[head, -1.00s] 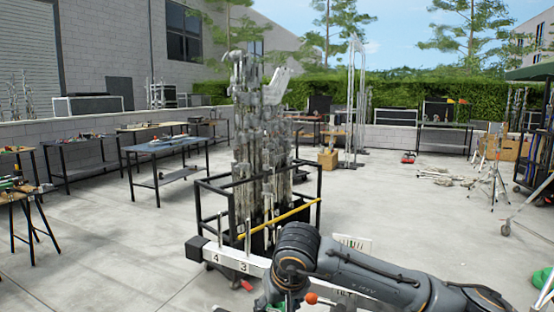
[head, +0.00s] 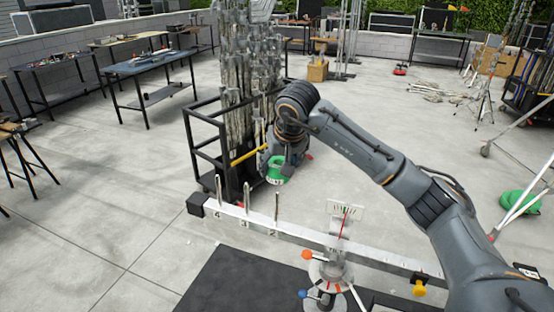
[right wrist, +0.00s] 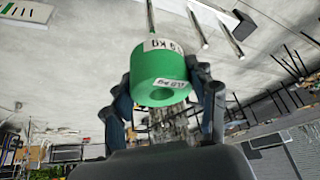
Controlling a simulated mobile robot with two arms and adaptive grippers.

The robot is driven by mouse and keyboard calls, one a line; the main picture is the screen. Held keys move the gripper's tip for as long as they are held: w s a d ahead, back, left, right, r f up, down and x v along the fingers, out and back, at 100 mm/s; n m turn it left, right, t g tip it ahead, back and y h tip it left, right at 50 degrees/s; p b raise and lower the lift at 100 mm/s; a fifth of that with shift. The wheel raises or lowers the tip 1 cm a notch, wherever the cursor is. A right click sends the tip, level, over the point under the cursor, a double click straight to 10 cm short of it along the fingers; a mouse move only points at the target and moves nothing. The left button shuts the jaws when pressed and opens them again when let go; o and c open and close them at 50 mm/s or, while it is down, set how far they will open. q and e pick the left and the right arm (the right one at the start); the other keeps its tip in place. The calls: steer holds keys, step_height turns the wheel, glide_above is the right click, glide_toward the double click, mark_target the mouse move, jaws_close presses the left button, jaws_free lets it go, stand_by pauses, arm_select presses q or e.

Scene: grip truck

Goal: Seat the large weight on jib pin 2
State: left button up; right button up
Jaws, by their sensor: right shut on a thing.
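My right gripper (head: 275,164) is shut on a green cylindrical weight (head: 279,172). The weight also fills the middle of the right wrist view (right wrist: 158,72), between both fingers, with white labels and a hole in its end face. In the head view it appears just above and behind the tip of jib pin 2 (head: 277,208), apart from it. The pin is a bare upright rod on the white jib (head: 305,235), beside the printed 2. Pins 3 (head: 246,196) and 4 (head: 219,188) stand bare to its left. My left gripper is not in view.
A black frame cart (head: 188,135) with a yellow bar and many metal stands is behind the jib. A stand with a scale plate (head: 345,210) and an orange knob (head: 307,255) is at the jib's middle. A yellow piece (head: 419,289) hangs further right.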

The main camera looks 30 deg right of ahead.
mark_target(277, 212)
steer(key=shift+s+f, duration=0.2)
steer(key=shift+f, duration=0.05)
steer(key=shift+b+x, duration=0.8)
steer(key=shift+x, duration=0.05)
steer(key=shift+s+a+f+b, duration=0.2)
steer(key=shift+f+b, duration=0.2)
steer(key=shift+f, duration=0.15)
steer(key=shift+w+a+f+b, duration=0.1)
steer(key=shift+f+b, duration=2)
steer(key=shift+f, duration=0.95)
steer(key=shift+w+f+b, duration=0.15)
steer(key=shift+f+b, duration=1.95)
steer(key=shift+f, duration=1)
steer(key=o, duration=1.5)
steer(key=shift+s, duration=0.1)
steer(key=shift+f, duration=0.3)
steer(key=v, duration=1.2)
steer(key=shift+r, duration=0.2)
